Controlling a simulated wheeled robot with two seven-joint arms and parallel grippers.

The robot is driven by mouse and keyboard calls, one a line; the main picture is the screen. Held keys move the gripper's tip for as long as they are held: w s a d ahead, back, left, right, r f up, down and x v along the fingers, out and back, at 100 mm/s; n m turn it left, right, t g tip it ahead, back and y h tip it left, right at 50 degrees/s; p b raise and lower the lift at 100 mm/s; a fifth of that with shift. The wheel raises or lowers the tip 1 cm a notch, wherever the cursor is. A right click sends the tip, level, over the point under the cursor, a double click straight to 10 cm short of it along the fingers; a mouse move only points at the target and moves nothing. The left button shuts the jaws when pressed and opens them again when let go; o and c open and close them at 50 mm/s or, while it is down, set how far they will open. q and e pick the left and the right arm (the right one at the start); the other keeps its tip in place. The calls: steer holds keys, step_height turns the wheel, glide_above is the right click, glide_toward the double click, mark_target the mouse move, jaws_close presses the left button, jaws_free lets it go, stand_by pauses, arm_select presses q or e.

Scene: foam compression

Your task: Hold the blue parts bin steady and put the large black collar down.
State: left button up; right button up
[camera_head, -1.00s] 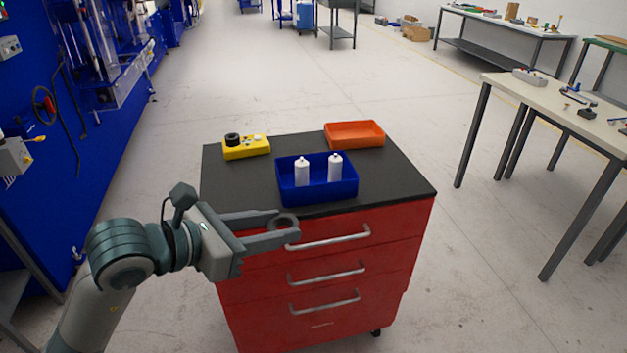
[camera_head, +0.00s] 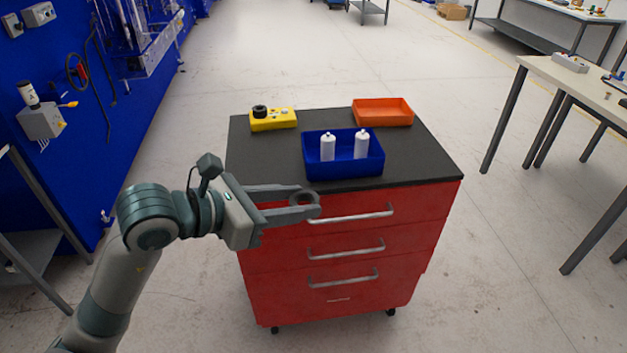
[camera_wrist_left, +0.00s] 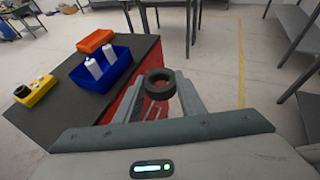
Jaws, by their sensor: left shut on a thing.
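The blue parts bin (camera_head: 344,167) stands on the black top of the red drawer cabinet, near its front edge, with two white bottles upright in it. It also shows in the left wrist view (camera_wrist_left: 103,82). My left gripper (camera_head: 306,204) is shut on the large black collar (camera_head: 304,198), in front of the cabinet and below and left of the bin, apart from it. In the left wrist view the collar (camera_wrist_left: 158,84) sits between the fingertips as a dark ring. My right gripper is not in view, and nothing holds the bin.
A yellow box (camera_head: 273,120) with a black ring and small parts on it sits at the back left of the cabinet top (camera_head: 247,165). An orange tray (camera_head: 383,113) sits at the back right. The top's left front and right side are bare. A table (camera_head: 570,80) stands at the right.

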arm_select(q)
steer(key=s+a+f, duration=0.3)
steer(key=a+f, duration=1)
steer(key=f, duration=0.2)
steer(key=shift+s+f+m+h, duration=0.25)
steer(key=shift+s+m+h, duration=0.05)
steer(key=shift+s, duration=0.1)
steer(key=shift+w+d+g, duration=0.1)
steer(key=shift+d+g, duration=0.05)
steer(key=shift+g, duration=0.15)
